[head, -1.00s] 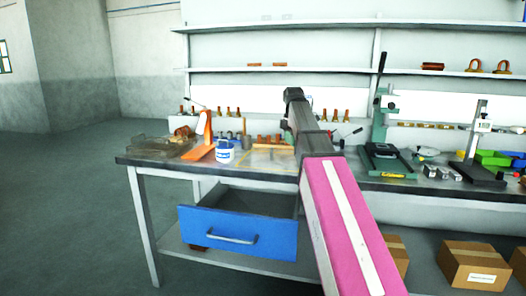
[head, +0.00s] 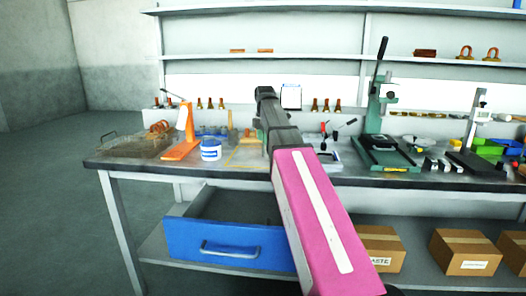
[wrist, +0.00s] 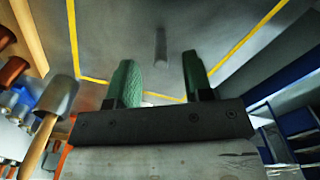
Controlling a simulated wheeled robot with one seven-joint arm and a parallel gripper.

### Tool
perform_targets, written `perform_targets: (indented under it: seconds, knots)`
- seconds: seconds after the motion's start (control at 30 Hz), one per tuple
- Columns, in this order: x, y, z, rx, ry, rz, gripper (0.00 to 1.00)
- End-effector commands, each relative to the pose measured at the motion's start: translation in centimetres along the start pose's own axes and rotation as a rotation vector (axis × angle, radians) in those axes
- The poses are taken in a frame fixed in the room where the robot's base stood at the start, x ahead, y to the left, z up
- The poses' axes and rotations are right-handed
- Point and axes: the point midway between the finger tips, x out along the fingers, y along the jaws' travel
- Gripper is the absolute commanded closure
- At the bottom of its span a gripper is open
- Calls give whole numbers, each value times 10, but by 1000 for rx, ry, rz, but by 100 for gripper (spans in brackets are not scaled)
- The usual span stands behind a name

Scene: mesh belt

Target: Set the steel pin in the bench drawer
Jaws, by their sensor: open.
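The steel pin (wrist: 161,46) is a small grey cylinder in the wrist view, inside a yellow-taped outline on the grey bench top. My gripper (wrist: 160,76) is open and empty, its two green-padded fingers apart. The pin shows beyond the fingertips, roughly in line with the gap between them, and is not held. In the head view my arm hides the gripper, and I cannot make out the pin there. The bench drawer (head: 229,244) has a blue front with a grey handle and stands pulled open under the bench top. The part of its inside that I see looks empty.
On the bench (head: 235,176) stand a wire tray (head: 130,146), an orange stand (head: 183,140), a blue-and-white tub (head: 211,149) and a green press (head: 385,150). Cardboard boxes (head: 466,252) sit on the lower shelf. Open floor lies left.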

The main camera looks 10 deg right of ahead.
Motion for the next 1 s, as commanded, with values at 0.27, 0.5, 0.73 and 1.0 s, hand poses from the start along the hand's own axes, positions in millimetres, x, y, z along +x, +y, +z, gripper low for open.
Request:
perform_targets:
  seconds: [0.27, 0.5, 0.73, 1.0]
  knots:
    - [22, -1, -3, 0, 0, -2, 54]
    - [52, 0, -4, 0, 0, -1, 54]
    - [54, 0, -4, 0, 0, 0, 54]
    - [54, 0, -4, 0, 0, 0, 100]
